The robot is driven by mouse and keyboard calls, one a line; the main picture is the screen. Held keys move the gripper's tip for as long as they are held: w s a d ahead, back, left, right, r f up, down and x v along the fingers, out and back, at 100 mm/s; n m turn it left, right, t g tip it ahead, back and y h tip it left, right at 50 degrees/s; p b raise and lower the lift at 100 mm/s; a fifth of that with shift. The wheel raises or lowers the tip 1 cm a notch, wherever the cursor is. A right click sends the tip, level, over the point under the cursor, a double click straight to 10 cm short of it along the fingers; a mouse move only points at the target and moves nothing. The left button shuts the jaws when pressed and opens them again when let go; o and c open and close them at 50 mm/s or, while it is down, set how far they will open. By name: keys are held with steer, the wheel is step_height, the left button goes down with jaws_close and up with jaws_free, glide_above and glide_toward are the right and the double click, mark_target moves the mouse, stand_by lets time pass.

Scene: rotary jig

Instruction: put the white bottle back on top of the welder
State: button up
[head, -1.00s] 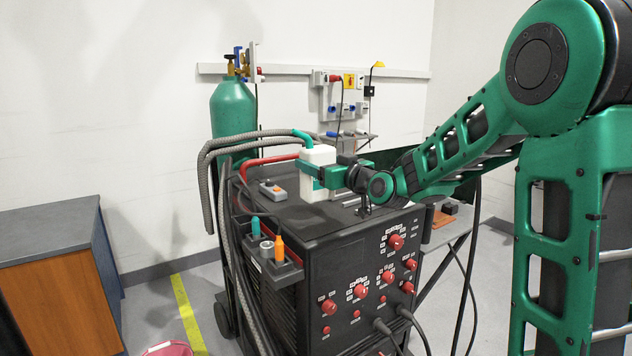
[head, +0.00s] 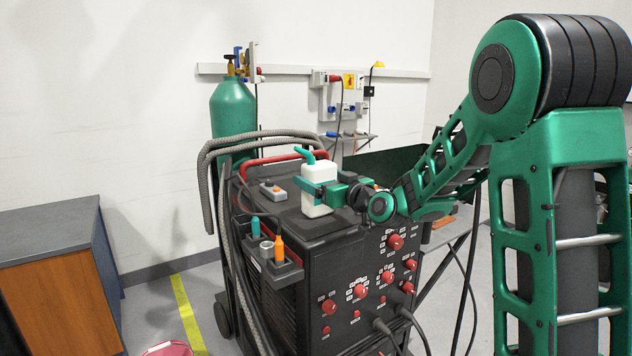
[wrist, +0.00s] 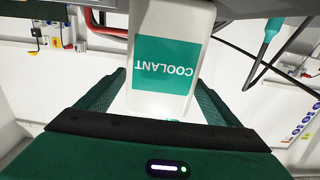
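The white bottle (head: 317,208) has a teal spout and stands upright over the middle of the welder's black top. I cannot tell whether its base touches the top. My gripper (head: 318,188) reaches in from the right, with one green finger on each side of the bottle's body. In the wrist view the bottle (wrist: 165,103) shows a teal COOLANT label, upside down, and both fingers lie against its sides. The welder (head: 350,260) is a black box with red knobs on its front.
A grey remote (head: 273,191) lies on the welder top, left of the bottle. A side holder with an orange-handled tool (head: 279,248) hangs at the left edge. Grey hoses and a red handle (head: 262,162) rise behind. A green gas cylinder (head: 232,108) stands at the back.

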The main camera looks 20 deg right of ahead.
steer(key=shift+r, duration=0.1)
steer(key=v, duration=1.2)
steer(key=s+d+f+m+g+h, duration=0.1)
steer(key=s+d+f+g+h, duration=0.1)
steer(key=s+d+f+g, duration=0.45)
steer(key=s+d+f+m+g+h, duration=0.15)
steer(key=s+f+g, duration=0.25)
steer(key=s+f, duration=0.55)
steer(key=s+d+m+g+h, duration=0.1)
steer(key=s+d+m+g, duration=0.1)
steer(key=s, duration=0.9)
steer(key=s+d+m+g+h, duration=0.1)
steer(key=s+m+g, duration=0.4)
steer(key=s, duration=0.6)
steer(key=shift+s+d+f, duration=0.4)
steer(key=shift+d+f, duration=0.05)
steer(key=shift+d, duration=0.45)
steer(key=shift+m, duration=0.25)
